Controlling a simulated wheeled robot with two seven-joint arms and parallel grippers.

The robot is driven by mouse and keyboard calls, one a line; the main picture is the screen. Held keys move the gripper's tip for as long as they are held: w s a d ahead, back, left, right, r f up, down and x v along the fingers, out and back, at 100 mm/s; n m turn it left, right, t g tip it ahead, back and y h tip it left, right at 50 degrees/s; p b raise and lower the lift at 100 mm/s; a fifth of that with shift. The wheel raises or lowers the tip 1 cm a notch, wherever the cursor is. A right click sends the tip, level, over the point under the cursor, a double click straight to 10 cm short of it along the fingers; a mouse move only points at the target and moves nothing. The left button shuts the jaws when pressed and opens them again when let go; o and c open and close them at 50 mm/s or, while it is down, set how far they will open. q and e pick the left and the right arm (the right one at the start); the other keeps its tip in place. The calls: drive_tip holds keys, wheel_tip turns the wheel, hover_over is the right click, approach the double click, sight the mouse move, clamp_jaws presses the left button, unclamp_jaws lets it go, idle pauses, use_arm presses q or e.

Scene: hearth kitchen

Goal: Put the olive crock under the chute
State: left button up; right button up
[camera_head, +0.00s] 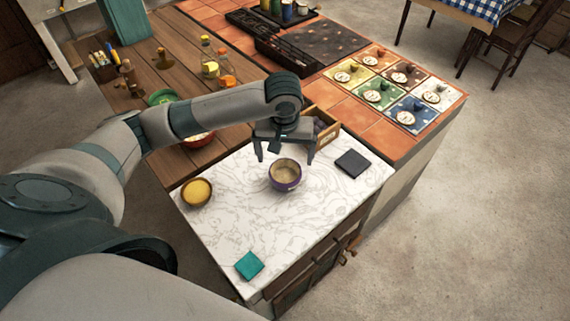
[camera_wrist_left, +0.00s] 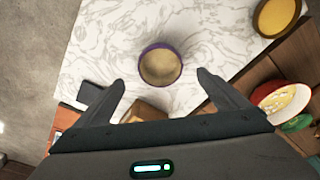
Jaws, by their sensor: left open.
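I cannot make out an olive crock or a chute for certain in either view. A round purple bowl (camera_head: 285,175) with a beige inside stands upright on the white marbled worktop (camera_head: 235,225). My left gripper (camera_head: 285,159) is open and empty, just behind and above this bowl. In the left wrist view the bowl (camera_wrist_left: 160,66) lies ahead of the two spread fingertips (camera_wrist_left: 160,80), between their lines and apart from them. My right gripper is not in view.
A yellow-filled bowl (camera_head: 196,192), a teal square (camera_head: 249,265) and a dark square (camera_head: 352,163) lie on the worktop. A wooden box (camera_head: 327,133) stands behind my gripper. Bottles (camera_head: 210,69) and a green bowl (camera_head: 161,97) are on the wooden counter. The front worktop is mostly clear.

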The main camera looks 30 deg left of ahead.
use_arm(q)
drive_tip(key=shift+s+r, duration=0.1)
drive_tip(key=shift+r, duration=0.6)
drive_tip(key=shift+o, duration=0.3)
wheel_tip(320, 180, up, 6)
drive_tip(key=w+a+m+g+b, duration=0.1)
drive_tip(key=m+b, duration=0.5)
drive_tip(key=m, duration=1.6)
drive_tip(key=shift+w+a+r+m+g+h, duration=0.15)
drive_tip(key=shift+a+r+m+g+h, duration=0.15)
drive_tip(key=shift+h, duration=0.1)
drive_tip(key=shift+f, duration=0.1)
